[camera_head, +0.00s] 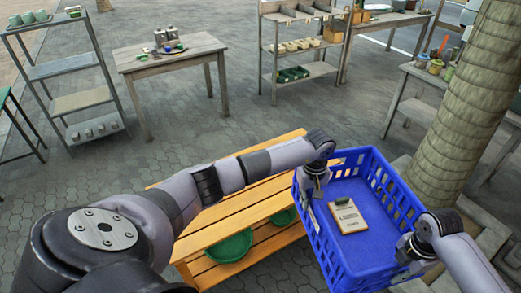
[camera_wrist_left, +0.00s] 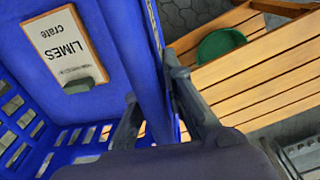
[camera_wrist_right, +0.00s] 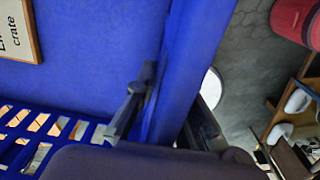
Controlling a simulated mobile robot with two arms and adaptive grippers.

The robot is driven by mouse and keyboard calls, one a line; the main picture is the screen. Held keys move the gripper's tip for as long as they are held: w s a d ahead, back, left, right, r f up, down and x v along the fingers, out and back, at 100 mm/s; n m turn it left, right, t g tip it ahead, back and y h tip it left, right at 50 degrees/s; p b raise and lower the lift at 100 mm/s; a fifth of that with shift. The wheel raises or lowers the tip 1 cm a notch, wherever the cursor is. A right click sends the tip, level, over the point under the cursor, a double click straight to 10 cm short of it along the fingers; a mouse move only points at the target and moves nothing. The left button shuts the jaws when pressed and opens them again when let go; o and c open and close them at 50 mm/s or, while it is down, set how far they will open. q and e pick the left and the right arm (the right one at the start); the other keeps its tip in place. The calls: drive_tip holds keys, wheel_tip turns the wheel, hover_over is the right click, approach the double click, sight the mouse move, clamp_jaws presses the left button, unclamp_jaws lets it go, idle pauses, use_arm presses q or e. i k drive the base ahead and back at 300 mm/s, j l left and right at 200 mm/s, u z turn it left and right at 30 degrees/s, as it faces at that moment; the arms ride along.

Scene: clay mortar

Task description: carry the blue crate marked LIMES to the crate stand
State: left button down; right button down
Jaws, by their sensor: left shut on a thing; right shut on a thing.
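The blue crate (camera_head: 352,258) hangs between my two arms at the lower right of the head view. A card (camera_head: 347,216) on a clipboard lies inside it; in the left wrist view the card (camera_wrist_left: 62,45) reads "LIMES crate". My left gripper (camera_head: 313,187) is shut on the crate's left wall, one finger on each side of it (camera_wrist_left: 160,95). My right gripper (camera_head: 412,250) is shut on the opposite wall, which runs between its fingers in the right wrist view (camera_wrist_right: 168,105). Whether the crate's underside touches anything is hidden.
An orange slatted bench (camera_head: 235,205) with green bowls (camera_head: 230,246) on its lower shelf stands just left of the crate. A tree trunk (camera_head: 465,100) rises close at right. Shelves (camera_head: 300,45) and a table (camera_head: 170,60) stand farther back; paving between is open.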

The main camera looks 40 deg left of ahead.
sight(211, 209)
drive_tip(key=i+u, duration=0.1)
drive_tip(key=i, duration=1)
drive_tip(key=i+u, duration=0.15)
drive_tip(key=i, duration=0.45)
drive_tip(key=i+l+u, duration=0.15)
drive_tip(key=i, duration=0.4)
drive_tip(key=i+u, duration=0.4)
drive_tip(key=u, duration=2.8)
